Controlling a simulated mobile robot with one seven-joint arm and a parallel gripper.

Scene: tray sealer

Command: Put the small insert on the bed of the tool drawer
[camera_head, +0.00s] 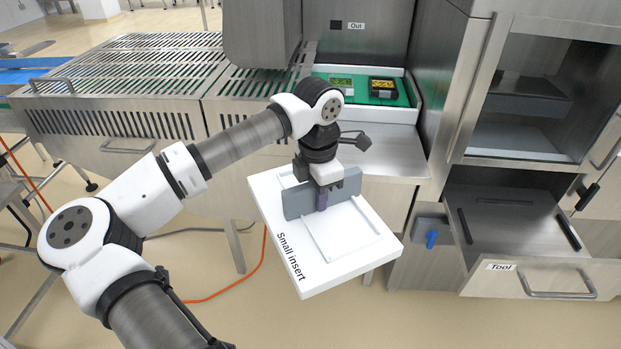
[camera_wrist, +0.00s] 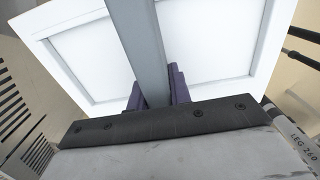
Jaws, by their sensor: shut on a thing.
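My gripper (camera_head: 322,200) is shut on the grey bar and holds the insert in the air, slightly tilted in the picture. In the wrist view the purple fingers (camera_wrist: 158,90) sit on either side of the bar, with the white insert (camera_wrist: 95,60) beyond them. The tool drawer (camera_head: 540,278) is pulled out at the right, labelled "Tool". Its grey bed (camera_head: 510,225) looks empty, with dark strips along both sides.
The sealer cabinet (camera_head: 480,90) with an open bay stands above the drawer. A green conveyor (camera_head: 400,96) carrying two packed trays lies behind my gripper. A slatted table (camera_head: 130,75) stands at the left. A blue knob (camera_head: 431,239) sits left of the drawer. Open floor lies in front.

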